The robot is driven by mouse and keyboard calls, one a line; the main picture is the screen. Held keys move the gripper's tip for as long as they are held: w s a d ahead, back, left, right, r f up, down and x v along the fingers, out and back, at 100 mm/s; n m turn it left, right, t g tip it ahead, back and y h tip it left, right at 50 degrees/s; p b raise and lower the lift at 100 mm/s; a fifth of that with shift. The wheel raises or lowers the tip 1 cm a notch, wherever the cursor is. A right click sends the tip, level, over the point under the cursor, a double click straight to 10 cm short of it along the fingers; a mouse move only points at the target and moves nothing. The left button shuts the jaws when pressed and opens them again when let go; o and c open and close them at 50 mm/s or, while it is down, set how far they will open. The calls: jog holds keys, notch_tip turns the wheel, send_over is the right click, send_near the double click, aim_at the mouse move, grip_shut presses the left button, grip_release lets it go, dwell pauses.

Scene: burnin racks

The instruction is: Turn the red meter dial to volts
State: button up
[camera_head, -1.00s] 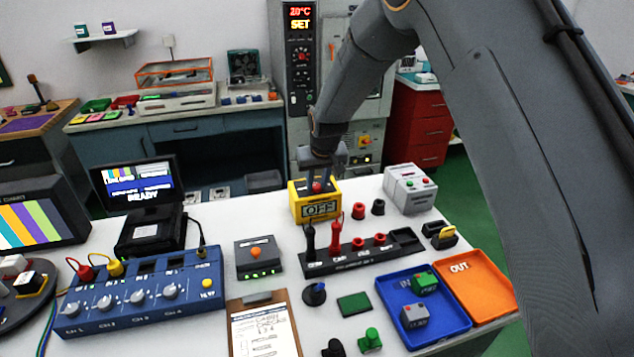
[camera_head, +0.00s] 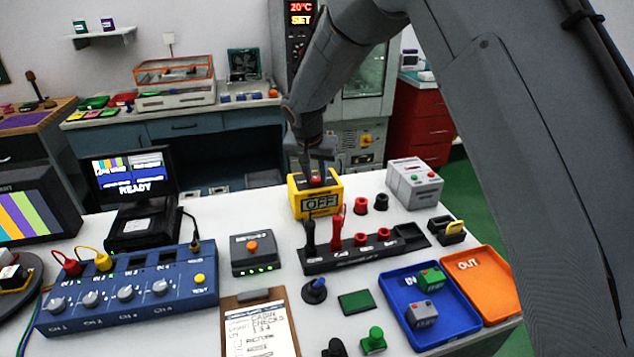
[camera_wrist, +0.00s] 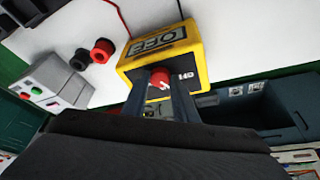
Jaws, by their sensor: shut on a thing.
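The yellow meter (camera_head: 329,206) stands on the white bench in the head view, and its display reads OFF. Its red dial (camera_wrist: 160,79) is on the top face in the wrist view, with a white mark on it. My gripper (camera_wrist: 172,92) is shut on the red dial, one finger on each side of it. In the head view my gripper (camera_head: 316,172) comes down on the meter from above. The meter body (camera_wrist: 188,52) also shows in the wrist view. Most markings around the dial are hidden by the fingers.
A probe rack (camera_head: 360,252) with black and red probes stands right in front of the meter. Red and black jacks (camera_head: 361,208) and a grey box (camera_head: 415,183) are to its right. A blue tray (camera_head: 400,320) and an orange tray (camera_head: 490,300) lie front right.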

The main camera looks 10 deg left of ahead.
jog(key=m+b, duration=0.1)
jog(key=m+h+b, duration=0.1)
jog(key=shift+w+a+f+m+b, duration=0.1)
jog(key=shift+a+m+b, duration=0.05)
jog(key=shift+m+b, duration=0.25)
jog(key=shift+a+m+g+h+b, duration=0.1)
jog(key=shift+m+g+h+b, duration=0.3)
jog(key=shift+m+b, duration=0.85)
jog(key=shift+m, duration=0.35)
jog(key=o, duration=1)
jog(key=shift+r, duration=0.2)
jog(key=shift+b+v, duration=0.65)
jog(key=shift+v, duration=3.15)
jog(key=shift+a, duration=0.15)
